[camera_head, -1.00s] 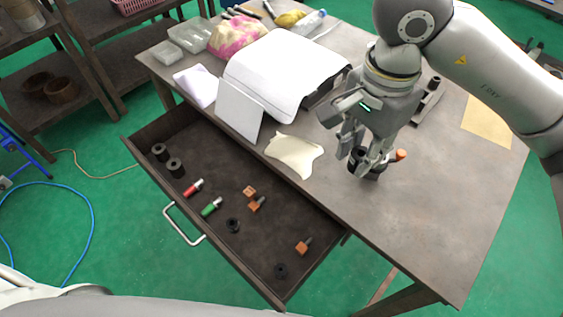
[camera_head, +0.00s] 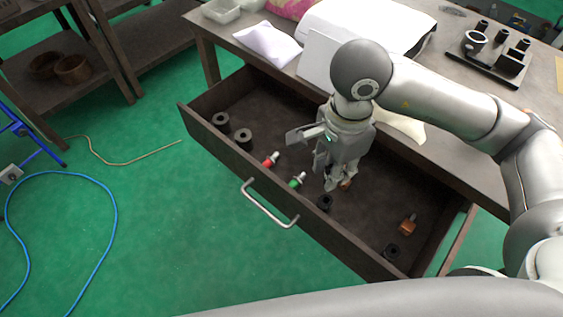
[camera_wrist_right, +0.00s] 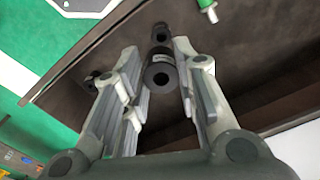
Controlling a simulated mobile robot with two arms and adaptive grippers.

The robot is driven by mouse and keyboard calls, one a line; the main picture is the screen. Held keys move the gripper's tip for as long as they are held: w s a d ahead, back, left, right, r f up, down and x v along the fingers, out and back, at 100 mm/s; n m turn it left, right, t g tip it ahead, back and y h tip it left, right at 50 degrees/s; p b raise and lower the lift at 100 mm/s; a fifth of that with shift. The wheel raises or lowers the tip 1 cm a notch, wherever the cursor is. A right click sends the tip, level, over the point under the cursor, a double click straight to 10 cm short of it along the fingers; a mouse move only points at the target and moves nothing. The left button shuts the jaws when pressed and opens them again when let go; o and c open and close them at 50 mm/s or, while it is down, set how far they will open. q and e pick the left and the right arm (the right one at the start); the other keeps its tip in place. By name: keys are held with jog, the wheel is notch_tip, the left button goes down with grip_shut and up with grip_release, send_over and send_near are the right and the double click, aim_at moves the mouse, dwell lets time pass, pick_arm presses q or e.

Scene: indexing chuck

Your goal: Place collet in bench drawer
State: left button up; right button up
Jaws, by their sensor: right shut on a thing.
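My right gripper (camera_head: 332,184) is down over the open bench drawer (camera_head: 290,225), near its middle. In the right wrist view, my right gripper (camera_wrist_right: 158,60) is shut on a black hollow cylinder, the collet (camera_wrist_right: 160,73), held between the fingertips with its bore showing. In the head view the fingers hide the collet. Whether it touches the drawer floor, I cannot tell. My left gripper is not in view.
In the drawer lie two black rings (camera_head: 243,138) at the left, a red-tipped part (camera_head: 271,160), a green-tipped part (camera_head: 297,180), a black ring (camera_head: 325,203), an orange-brown block (camera_head: 408,224) and another ring (camera_head: 392,251). A fixture plate (camera_head: 510,75) holding black parts stands on the bench.

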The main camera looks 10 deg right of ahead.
jog(key=shift+w+a+f+p, duration=0.35)
jog(key=shift+w+f, duration=1.35)
jog(key=shift+w, duration=0.6)
jog(key=shift+w+a+f+p, duration=0.3)
jog(key=shift+w+f+p, duration=0.1)
jog(key=shift+w+f, duration=1.6)
jog(key=shift+w+a+f+p, duration=0.35)
jog(key=shift+w+f, duration=1.05)
jog(key=shift+w, duration=1.15)
notch_tip(320, 180, down, 2)
jog(key=shift+f+p, duration=0.25)
jog(key=shift+p, duration=0.3)
jog(key=shift+d+f, duration=0.1)
jog(key=shift+f, duration=0.1)
jog(key=shift+f+b, duration=0.25)
jog(key=shift+b, duration=0.1)
jog(key=o, duration=1.1)
jog(key=shift+r, duration=0.1)
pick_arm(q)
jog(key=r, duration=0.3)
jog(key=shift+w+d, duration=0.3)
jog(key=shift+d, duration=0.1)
